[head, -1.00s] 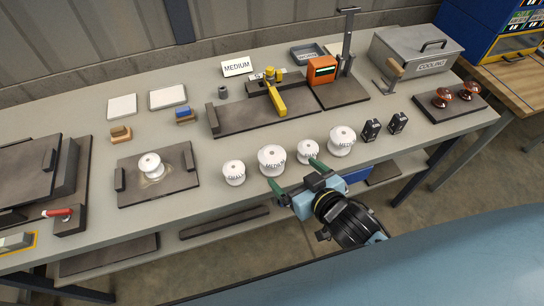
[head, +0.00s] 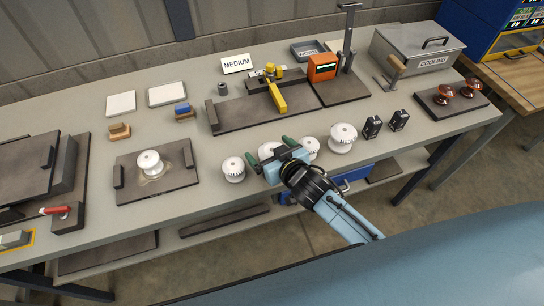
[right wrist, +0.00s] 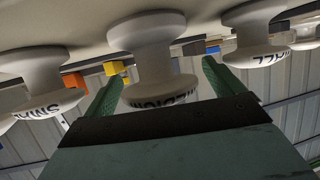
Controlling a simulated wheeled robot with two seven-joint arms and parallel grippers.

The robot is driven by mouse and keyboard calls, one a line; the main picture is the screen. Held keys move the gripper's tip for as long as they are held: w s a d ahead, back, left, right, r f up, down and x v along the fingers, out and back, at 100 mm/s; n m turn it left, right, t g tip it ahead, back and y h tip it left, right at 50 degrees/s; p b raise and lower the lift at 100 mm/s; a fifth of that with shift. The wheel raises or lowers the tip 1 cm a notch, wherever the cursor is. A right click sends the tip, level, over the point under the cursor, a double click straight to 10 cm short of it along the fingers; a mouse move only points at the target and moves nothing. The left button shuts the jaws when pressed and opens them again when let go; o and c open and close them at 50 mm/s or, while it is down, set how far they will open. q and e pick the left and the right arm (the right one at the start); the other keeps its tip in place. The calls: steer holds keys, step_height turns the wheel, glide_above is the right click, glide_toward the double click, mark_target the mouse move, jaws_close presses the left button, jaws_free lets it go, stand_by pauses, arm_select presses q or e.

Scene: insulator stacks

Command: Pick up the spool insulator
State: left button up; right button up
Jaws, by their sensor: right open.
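Several white spool insulators with printed labels stand in a row near the table's front edge. The spool reading MEDIUM (head: 267,149) is largely hidden behind my right gripper (head: 271,152) in the head view. In the right wrist view, the MEDIUM spool (right wrist: 152,45) shows between the two green fingers of the open right gripper (right wrist: 162,85). I cannot tell whether a finger touches it. A small spool (head: 233,170) stands to its left, and a partly hidden spool (head: 310,147) and a larger spool (head: 342,138) to its right. My left gripper is out of view.
A MEDIUM sign (head: 237,64) stands behind a dark fixture with a yellow lever (head: 277,98). Another white spool (head: 150,163) sits on a dark plate at left. Two black blocks (head: 372,127) stand right of the row. Neighbouring spools leave little side room.

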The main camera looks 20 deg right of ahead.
steer(key=shift+w+a+f, duration=0.1)
steer(key=shift+w+f, duration=0.05)
steer(key=shift+w, duration=0.2)
steer(key=c, duration=1.2)
steer(key=shift+c, duration=0.7)
